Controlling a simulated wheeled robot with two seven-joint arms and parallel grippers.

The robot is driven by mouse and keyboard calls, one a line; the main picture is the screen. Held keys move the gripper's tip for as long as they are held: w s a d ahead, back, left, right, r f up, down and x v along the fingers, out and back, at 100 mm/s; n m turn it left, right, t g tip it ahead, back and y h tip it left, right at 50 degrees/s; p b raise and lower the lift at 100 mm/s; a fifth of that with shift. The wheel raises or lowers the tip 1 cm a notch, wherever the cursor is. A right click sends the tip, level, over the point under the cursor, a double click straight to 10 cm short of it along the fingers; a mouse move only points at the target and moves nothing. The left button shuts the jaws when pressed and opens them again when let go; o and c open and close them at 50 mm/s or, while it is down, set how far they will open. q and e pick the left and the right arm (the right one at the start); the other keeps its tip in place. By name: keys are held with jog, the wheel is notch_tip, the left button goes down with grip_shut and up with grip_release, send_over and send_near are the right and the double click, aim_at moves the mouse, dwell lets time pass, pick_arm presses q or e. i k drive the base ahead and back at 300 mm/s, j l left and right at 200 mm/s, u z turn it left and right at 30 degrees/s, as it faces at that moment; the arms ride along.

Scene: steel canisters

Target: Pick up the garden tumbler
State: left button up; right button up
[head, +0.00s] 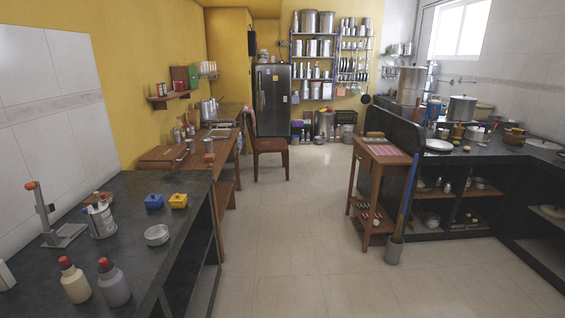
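I cannot tell which thing is the garden tumbler. Small cup-like vessels stand on the wooden table (172,165) at the left, one of them a grey cup (208,146) near its right side. Many steel vessels also stand on the blue-framed rack (291,62) at the back, too small to tell apart. Neither of my grippers shows in the head view.
A dark counter (130,240) at the near left bears red-capped bottles (75,283), a metal bowl (157,235) and small blue and yellow pots. A brown chair (270,146) and a small wooden stand (380,155) flank the clear tiled floor (290,230).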

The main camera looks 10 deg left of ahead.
aim_at(208, 146)
jog(key=i, duration=2.65)
jog(key=i+l+u, duration=0.1)
jog(key=i+u, duration=0.15)
jog(key=i, duration=0.25)
jog(key=i+l+u, duration=0.15)
jog(key=i+u, duration=0.15)
jog(key=i, duration=0.2)
jog(key=i+l+u, duration=0.25)
jog(key=i, duration=0.25)
jog(key=i+l+u, duration=0.25)
jog(key=u, duration=0.15)
jog(key=i+l+u, duration=0.25)
jog(key=u, duration=0.2)
jog(key=i+l+u, duration=0.2)
jog(key=l+u, duration=0.2)
jog(key=i+l+u, duration=0.1)
jog(key=l+u, duration=1.1)
jog(key=l, duration=0.6)
jog(key=i+j+z, duration=0.25)
jog(key=k+l, duration=0.05)
jog(key=k, duration=0.05)
